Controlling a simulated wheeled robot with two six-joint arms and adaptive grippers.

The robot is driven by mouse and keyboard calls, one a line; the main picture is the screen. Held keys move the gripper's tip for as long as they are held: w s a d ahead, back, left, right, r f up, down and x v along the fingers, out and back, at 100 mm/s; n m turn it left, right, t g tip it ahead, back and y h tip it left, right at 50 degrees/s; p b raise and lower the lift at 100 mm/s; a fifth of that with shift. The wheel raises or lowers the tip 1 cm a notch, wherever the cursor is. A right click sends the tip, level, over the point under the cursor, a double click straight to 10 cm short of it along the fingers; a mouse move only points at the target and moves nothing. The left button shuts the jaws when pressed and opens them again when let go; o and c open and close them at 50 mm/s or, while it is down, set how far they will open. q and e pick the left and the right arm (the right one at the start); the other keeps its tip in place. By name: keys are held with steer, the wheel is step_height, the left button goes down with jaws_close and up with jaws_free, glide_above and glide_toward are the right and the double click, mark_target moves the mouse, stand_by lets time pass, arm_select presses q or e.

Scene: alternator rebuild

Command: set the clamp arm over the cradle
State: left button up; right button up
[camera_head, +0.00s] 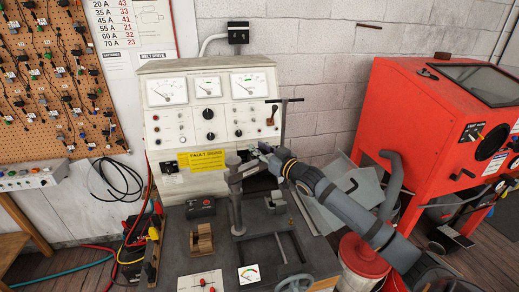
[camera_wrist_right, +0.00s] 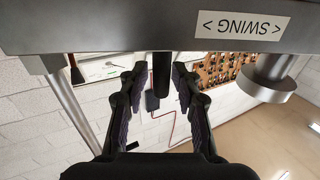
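The clamp arm (camera_head: 238,178) is a grey bar at the top of an upright post (camera_head: 238,215) on the bench; it points back and right, its far part hidden by my right gripper. In the wrist view the bar (camera_wrist_right: 130,30) crosses the top, with a "SWING" label. A dark peg (camera_wrist_right: 162,75) sticks out of it between the fingers of my right gripper (camera_wrist_right: 158,85), with gaps on both sides. The right gripper (camera_head: 262,153) is open. A brown notched block (camera_head: 201,240), apparently the cradle, sits empty left of the post. My left gripper is out of view.
A meter panel (camera_head: 208,85) stands behind the bench. A T-handled rod (camera_head: 284,120) rises just beyond my right gripper. A handwheel (camera_head: 295,284) is at the front. A red cabinet (camera_head: 425,110) and red-lidded bin (camera_head: 362,256) are at right.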

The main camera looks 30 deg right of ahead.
step_height(320, 180, up, 10)
stand_by(0.6)
